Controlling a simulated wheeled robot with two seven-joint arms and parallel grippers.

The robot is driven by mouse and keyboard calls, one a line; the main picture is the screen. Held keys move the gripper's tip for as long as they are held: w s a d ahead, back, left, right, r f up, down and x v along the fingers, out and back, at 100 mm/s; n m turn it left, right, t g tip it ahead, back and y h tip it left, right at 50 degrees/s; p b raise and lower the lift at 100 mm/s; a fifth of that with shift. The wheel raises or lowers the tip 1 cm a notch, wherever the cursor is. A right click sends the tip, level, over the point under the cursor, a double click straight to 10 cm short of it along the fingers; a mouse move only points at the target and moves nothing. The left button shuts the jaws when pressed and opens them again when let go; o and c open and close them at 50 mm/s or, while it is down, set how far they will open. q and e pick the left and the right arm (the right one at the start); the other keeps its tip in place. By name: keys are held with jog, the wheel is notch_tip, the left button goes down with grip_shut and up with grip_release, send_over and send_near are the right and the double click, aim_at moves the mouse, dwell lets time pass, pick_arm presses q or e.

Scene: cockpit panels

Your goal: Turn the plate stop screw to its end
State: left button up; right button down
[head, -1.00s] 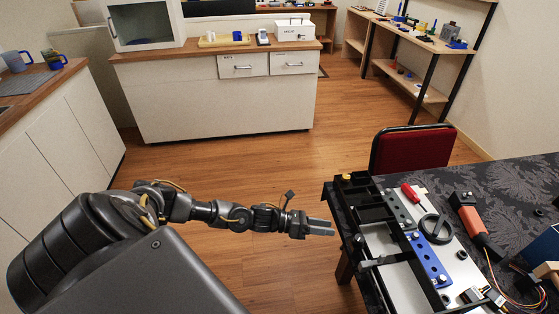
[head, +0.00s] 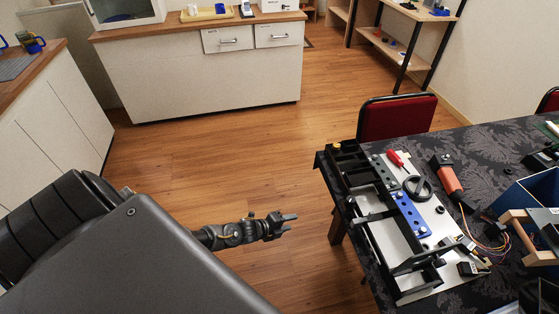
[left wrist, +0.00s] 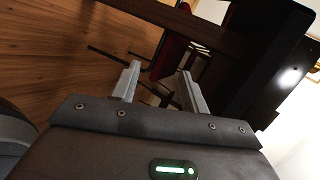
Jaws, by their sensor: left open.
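A fixture of black rails on a light metal plate (head: 392,240) lies on the table at the right in the head view. On it are a blue drilled bar (head: 409,214) and a round black handwheel or knob (head: 417,188). I cannot tell which part is the plate stop screw. My left gripper (head: 289,222) is open and empty, left of the fixture and over the floor. Its two fingers (left wrist: 158,85) stand apart in the left wrist view, with nothing between them; a dark table edge shows beyond. My right gripper is not in view.
The table has a dark patterned cloth (head: 480,145). A red-handled screwdriver (head: 396,159), an orange-handled tool (head: 448,180) with wires and a blue bin (head: 531,200) are on it. A red chair (head: 397,117) stands behind. Open floor lies between table and counter (head: 200,75).

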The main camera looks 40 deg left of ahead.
pick_arm(q)
jog(key=shift+s+a+f+n+g+y, duration=0.15)
jog(key=shift+s+a+f+n+y, duration=0.1)
jog(key=shift+s+f+n, duration=0.4)
jog(key=shift+s+a+f+n+g+y, duration=0.15)
jog(key=shift+s+f+n+y, duration=0.1)
jog(key=shift+s+f+n, duration=0.45)
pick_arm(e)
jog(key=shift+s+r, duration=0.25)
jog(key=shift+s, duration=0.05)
pick_arm(q)
jog(key=shift+o, duration=0.2)
jog(key=shift+s+r+m, duration=0.1)
jog(key=shift+m, duration=0.15)
